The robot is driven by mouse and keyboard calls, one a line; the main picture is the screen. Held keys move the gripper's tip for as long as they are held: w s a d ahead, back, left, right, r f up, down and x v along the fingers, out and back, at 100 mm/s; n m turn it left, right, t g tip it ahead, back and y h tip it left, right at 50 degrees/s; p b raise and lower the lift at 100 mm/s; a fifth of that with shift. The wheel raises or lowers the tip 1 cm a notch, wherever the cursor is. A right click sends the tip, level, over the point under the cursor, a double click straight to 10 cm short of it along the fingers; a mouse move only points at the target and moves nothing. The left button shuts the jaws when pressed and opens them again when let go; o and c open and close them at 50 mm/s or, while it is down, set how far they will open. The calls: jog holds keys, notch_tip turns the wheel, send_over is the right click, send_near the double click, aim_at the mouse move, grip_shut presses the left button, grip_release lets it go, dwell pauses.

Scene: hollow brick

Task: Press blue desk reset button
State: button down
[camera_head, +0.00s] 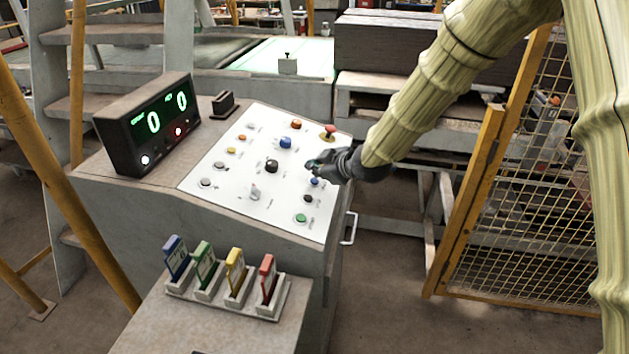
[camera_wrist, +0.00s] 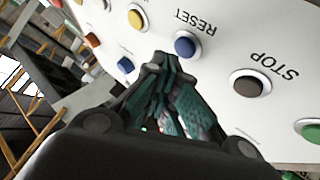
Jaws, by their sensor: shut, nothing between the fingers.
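The blue button (camera_wrist: 186,46) labelled RESET is round and sits on the white sloping panel (camera_wrist: 235,35), beside the dark STOP button (camera_wrist: 249,84). In the head view the blue reset button (camera_head: 315,181) shows near the panel's right edge, just below my gripper (camera_head: 313,164). In the wrist view the tips of my gripper (camera_wrist: 165,66) are together and empty, just short of the reset button in the picture. They look apart from it, but the exact gap to the panel cannot be told.
Another blue button (camera_head: 285,142) sits higher on the panel. A black knob (camera_head: 272,166) and a green button (camera_head: 301,217) are nearby. A display box (camera_head: 150,125) showing two zeros stands left. Coloured cards (camera_head: 235,270) stand in front. A yellow mesh fence (camera_head: 500,190) is right.

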jog(key=shift+a+f+b, duration=0.1)
jog(key=shift+f+b, duration=0.2)
jog(key=shift+f, duration=0.1)
jog(key=shift+a+f+b, duration=0.1)
jog(key=shift+f+b, duration=0.2)
jog(key=shift+f, duration=0.05)
dwell(1.2)
jog(key=shift+r, duration=0.1)
jog(key=shift+d+r+p, duration=0.2)
jog(key=shift+r+p, duration=0.3)
jog(key=shift+r, duration=0.2)
jog(key=shift+s+d+r+p, duration=0.1)
jog(key=shift+d+r+p, duration=0.15)
jog(key=shift+r+p, duration=0.4)
jog(key=shift+d+r+p, duration=0.2)
jog(key=shift+r+p, duration=0.2)
jog(key=shift+r, duration=0.55)
jog(key=shift+s+d+r+p, duration=0.1)
jog(key=shift+d+r+p, duration=0.15)
jog(key=shift+r+p, duration=0.4)
jog(key=shift+r, duration=0.1)
